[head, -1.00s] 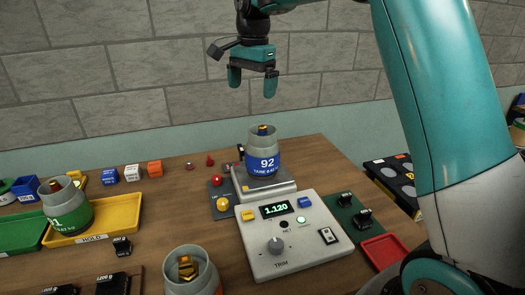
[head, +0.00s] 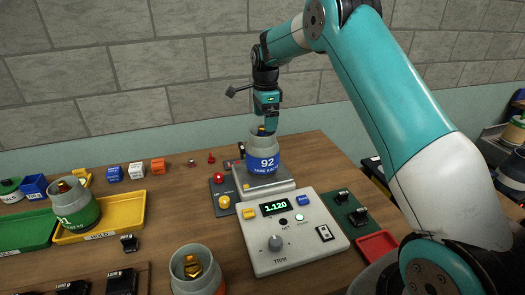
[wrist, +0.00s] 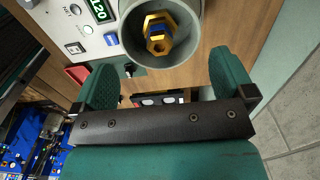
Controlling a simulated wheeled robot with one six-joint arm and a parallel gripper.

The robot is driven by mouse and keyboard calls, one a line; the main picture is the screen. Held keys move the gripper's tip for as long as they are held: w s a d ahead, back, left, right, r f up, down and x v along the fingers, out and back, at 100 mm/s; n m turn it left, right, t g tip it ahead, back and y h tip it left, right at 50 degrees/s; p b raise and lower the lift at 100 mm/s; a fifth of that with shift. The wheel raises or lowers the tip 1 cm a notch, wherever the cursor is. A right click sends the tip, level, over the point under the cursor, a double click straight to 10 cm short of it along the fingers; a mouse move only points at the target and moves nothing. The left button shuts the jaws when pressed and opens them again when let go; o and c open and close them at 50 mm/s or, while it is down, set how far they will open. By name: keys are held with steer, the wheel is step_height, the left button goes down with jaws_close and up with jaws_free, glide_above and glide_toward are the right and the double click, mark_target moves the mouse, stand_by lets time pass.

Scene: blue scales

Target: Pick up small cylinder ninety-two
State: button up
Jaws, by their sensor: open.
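The small cylinder 92 (head: 262,160) is a grey open-topped canister with a blue label reading 92. It stands upright on the scale's weighing plate (head: 282,186). My gripper (head: 268,128) points down right at the cylinder's top in the head view. In the wrist view my gripper (wrist: 165,80) is open, its two teal fingers apart. The cylinder's round rim (wrist: 187,62) shows just beyond them, with brass nuts and a blue piece inside. Nothing is held between the fingers.
The scale console (head: 295,250) reads 1.120 and stands in front of the cylinder. A second canister (head: 185,275) with brass nuts stands at the front. A green-labelled canister (head: 78,215) stands at the yellow HOLD tray (head: 125,214). A red tray (head: 375,245) is at right.

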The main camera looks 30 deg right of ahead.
mark_target(262, 127)
steer(key=shift+w+a+f+p, duration=0.1)
steer(key=shift+a+f+p, duration=0.1)
steer(key=shift+f+p, duration=1)
steer(key=shift+w+a+f+p, duration=0.15)
steer(key=shift+f+p, duration=0.4)
steer(key=shift+f, duration=1.1)
steer(key=shift+s, duration=0.1)
steer(key=c, duration=1.4)
steer(key=shift+r, duration=0.15)
steer(key=c, duration=0.4)
